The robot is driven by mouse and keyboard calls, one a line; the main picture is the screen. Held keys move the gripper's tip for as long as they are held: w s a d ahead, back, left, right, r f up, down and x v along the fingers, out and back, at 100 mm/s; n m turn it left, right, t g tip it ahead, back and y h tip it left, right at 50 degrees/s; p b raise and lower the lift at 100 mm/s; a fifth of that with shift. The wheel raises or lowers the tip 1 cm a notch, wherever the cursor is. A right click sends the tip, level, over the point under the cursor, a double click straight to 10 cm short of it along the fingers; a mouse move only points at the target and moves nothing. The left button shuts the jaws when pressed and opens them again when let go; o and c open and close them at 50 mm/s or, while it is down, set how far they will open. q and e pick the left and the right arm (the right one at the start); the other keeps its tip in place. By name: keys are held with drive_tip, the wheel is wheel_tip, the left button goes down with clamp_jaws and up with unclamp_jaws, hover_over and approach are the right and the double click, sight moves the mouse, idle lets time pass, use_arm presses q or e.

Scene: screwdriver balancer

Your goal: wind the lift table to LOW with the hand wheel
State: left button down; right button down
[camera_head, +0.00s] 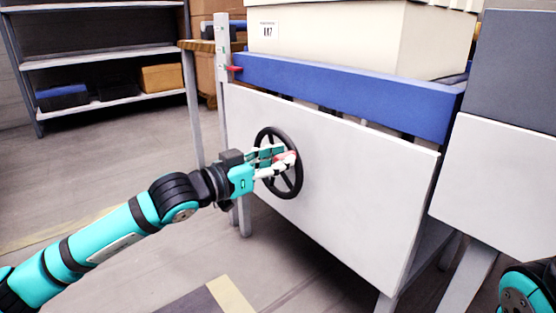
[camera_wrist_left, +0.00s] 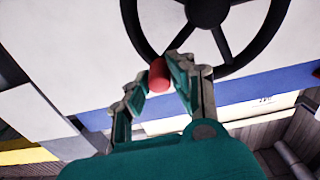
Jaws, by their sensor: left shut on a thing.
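The black hand wheel (camera_head: 278,195) is on the white front panel of the lift table (camera_head: 350,180); it also shows at the top of the left wrist view (camera_wrist_left: 222,60). Its red handle (camera_wrist_left: 158,76) lies between the fingers of my left gripper (camera_wrist_left: 162,84). The blue table top (camera_head: 350,90) carries a large cream box. A red pointer (camera_head: 234,69) sits beside a pale upright post (camera_head: 222,60) at its left end. I cannot read any level marks. My right gripper is out of view.
The cream box (camera_head: 325,40) has a label reading U17. A grey and white cabinet (camera_head: 500,180) stands close on the right. A shelf rack (camera_head: 100,60) with boxes is at the back left. The floor at left is clear.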

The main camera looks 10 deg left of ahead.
use_arm(q)
drive_tip(key=shift+f, duration=0.2)
drive_tip(key=c, duration=1.2)
unclamp_jaws()
drive_tip(key=shift+o, duration=0.2)
drive_tip(key=shift+r, duration=0.1)
drive_tip(key=v, duration=1.2)
